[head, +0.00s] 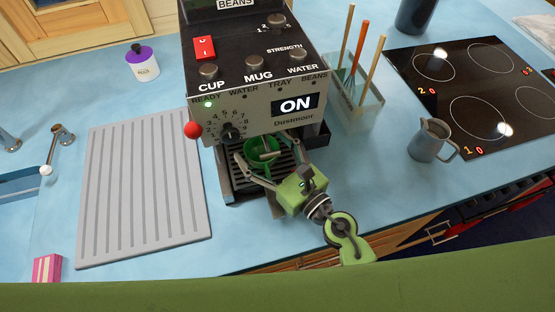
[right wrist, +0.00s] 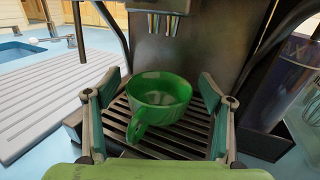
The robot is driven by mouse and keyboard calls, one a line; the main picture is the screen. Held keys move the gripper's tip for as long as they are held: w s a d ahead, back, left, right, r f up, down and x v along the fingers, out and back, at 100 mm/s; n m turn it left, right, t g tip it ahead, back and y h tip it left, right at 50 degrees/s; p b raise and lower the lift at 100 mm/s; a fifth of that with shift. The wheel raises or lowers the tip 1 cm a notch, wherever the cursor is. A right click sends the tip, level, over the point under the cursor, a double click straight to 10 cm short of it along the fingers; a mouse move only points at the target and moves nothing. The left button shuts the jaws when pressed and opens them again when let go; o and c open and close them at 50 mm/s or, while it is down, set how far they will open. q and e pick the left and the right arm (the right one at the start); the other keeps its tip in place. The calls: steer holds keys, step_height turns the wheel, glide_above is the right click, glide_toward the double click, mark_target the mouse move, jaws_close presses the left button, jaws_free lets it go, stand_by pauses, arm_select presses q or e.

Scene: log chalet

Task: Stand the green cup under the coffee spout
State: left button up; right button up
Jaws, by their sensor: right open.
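The green cup (head: 262,158) stands upright on the slatted drip tray (head: 228,178) of the coffee machine (head: 262,90). In the right wrist view the cup (right wrist: 160,97) has its handle toward me, and the spout (right wrist: 163,22) is above and behind it. My right gripper (head: 264,162) is at the tray with its fingers spread around the cup. In the right wrist view the open fingers (right wrist: 157,105) stand to either side of the cup, with gaps between them and it. My left gripper is not in view.
A ribbed grey drainboard (head: 145,180) lies left of the machine. A utensil holder (head: 356,108), a metal jug (head: 428,140) and a black hob (head: 480,95) are to the right. A purple-lidded jar (head: 142,63) stands at the back left. The blue counter front right of the machine is clear.

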steer(key=b+v, duration=0.1)
steer(key=v, duration=0.2)
steer(key=b+v, duration=0.2)
steer(key=v, duration=0.1)
steer(key=b+v, duration=0.1)
steer(key=v, duration=0.3)
steer(key=shift+s+f, duration=0.1)
steer(key=shift+f, duration=0.25)
steer(key=shift+s+d+r+b, duration=0.3)
steer(key=shift+s+d+b, duration=0.2)
steer(key=shift+s+b, duration=0.15)
